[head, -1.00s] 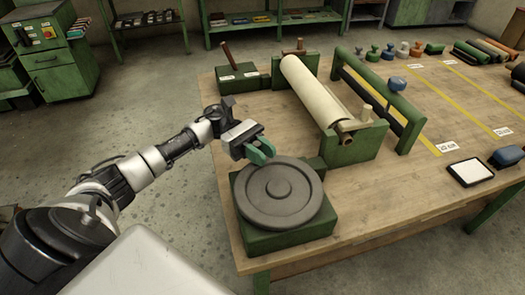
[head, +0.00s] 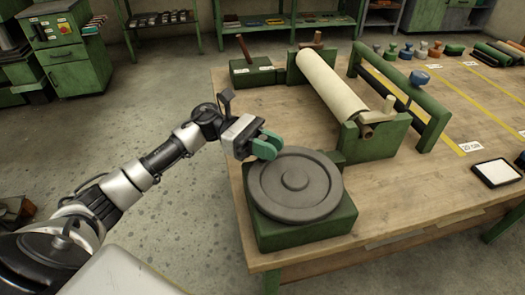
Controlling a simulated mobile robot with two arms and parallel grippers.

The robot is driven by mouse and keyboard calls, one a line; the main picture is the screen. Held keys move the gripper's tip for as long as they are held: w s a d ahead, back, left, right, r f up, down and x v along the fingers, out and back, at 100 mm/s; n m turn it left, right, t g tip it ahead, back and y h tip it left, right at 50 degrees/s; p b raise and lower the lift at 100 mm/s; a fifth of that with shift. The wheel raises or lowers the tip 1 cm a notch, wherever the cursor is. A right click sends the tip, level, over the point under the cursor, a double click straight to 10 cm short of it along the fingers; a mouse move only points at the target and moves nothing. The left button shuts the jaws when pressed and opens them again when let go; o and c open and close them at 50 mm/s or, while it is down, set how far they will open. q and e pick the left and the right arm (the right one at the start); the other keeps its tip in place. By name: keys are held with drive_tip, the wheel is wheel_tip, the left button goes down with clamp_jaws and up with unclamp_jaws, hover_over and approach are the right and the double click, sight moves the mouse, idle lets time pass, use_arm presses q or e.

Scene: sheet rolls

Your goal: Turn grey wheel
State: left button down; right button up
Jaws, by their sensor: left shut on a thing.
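The grey wheel (head: 295,184) lies flat on a green block base (head: 305,233) at the near left corner of the wooden table. It is a round disc with a raised ring and a small hub. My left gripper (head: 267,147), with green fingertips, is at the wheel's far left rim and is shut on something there. The fingertips hide that bit of the rim, and the grip looks to be on the wheel's edge. My right gripper is not in view.
Behind the wheel a cream sheet roll (head: 330,87) rests in a green stand (head: 375,138). A green bar frame (head: 432,115) stands to its right. A green box with a handle (head: 252,72) is at the back left. Bare tabletop (head: 425,187) lies right of the wheel.

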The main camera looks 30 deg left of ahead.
use_arm(q)
drive_tip(key=shift+s, duration=0.1)
idle(0.3)
drive_tip(key=c, duration=1)
unclamp_jaws()
drive_tip(key=shift+s, duration=0.1)
drive_tip(key=a+b, duration=0.1)
drive_tip(key=a, duration=0.2)
drive_tip(key=a+b, duration=0.1)
drive_tip(key=a, duration=0.3)
drive_tip(key=a+b, duration=0.1)
drive_tip(key=a, duration=0.3)
drive_tip(key=shift+w, duration=0.3)
drive_tip(key=shift+d, duration=0.1)
